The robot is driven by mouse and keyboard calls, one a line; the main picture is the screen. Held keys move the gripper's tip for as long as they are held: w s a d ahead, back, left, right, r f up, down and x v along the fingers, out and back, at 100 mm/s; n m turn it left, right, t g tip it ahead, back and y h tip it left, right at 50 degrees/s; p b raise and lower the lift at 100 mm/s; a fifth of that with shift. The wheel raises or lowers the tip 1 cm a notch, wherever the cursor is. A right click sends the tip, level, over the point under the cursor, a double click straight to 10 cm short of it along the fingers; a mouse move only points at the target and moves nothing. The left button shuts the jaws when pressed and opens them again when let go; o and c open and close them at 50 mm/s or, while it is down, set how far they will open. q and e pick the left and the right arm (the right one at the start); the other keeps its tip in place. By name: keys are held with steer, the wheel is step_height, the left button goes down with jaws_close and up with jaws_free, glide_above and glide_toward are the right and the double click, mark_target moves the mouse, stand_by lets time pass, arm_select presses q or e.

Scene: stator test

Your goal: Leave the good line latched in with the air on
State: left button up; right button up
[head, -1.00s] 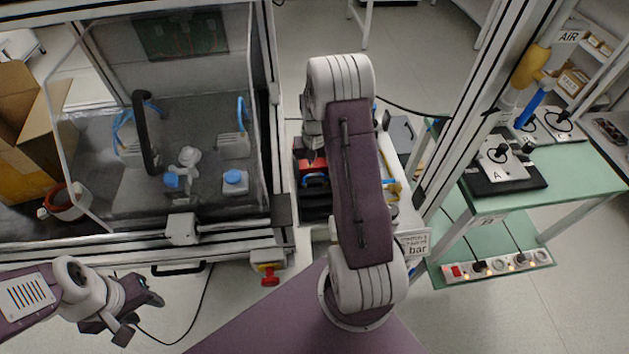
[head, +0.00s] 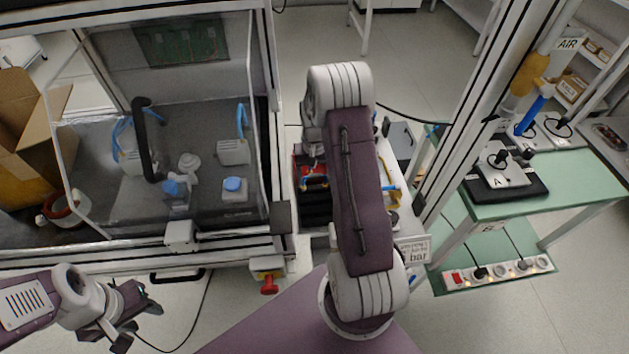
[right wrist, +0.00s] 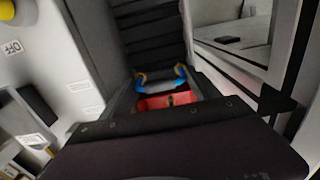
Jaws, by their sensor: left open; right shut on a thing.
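My right gripper (head: 312,172) is mostly hidden behind its own arm, at the dark rack between the glazed cabinet and the white bench. It is shut on what looks like a blue line with yellow ends; the line (right wrist: 160,80) curves over a red block (right wrist: 168,101) in the right wrist view. I cannot tell whether the line is latched. My left gripper (head: 135,325) is open and empty, in front of the cabinet at lower left. On the right post, an AIR label (head: 568,44) sits near a yellow cylinder (head: 530,74) and a blue part (head: 534,108).
The glazed cabinet (head: 85,243) holds several blue-and-grey fittings. A red knob (head: 269,285) sticks out at its front corner. A sign reading "bar" (head: 416,252) stands by the white bench. A green table (head: 590,165) bears a plate marked A. A power strip (head: 495,275) lies below.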

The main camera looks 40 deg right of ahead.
mark_target(315, 175)
step_height(315, 175, up, 7)
steer(key=shift+r+p, duration=0.1)
steer(key=shift+p, duration=0.5)
steer(key=shift+r, duration=0.2)
steer(key=s+d+r+p, duration=0.3)
steer(key=d+r+p, duration=0.35)
steer(key=p, duration=0.35)
steer(key=s+d+r+p, duration=0.2)
steer(key=d+r+p, duration=0.3)
steer(key=d+p, duration=0.4)
step_height(315, 175, down, 5)
steer(key=b, duration=0.2)
steer(key=shift+a+r+b, duration=0.1)
steer(key=shift+a+b, duration=0.05)
steer(key=shift+b, duration=0.25)
steer(key=shift+f+b, duration=0.4)
steer(key=shift+f, duration=0.35)
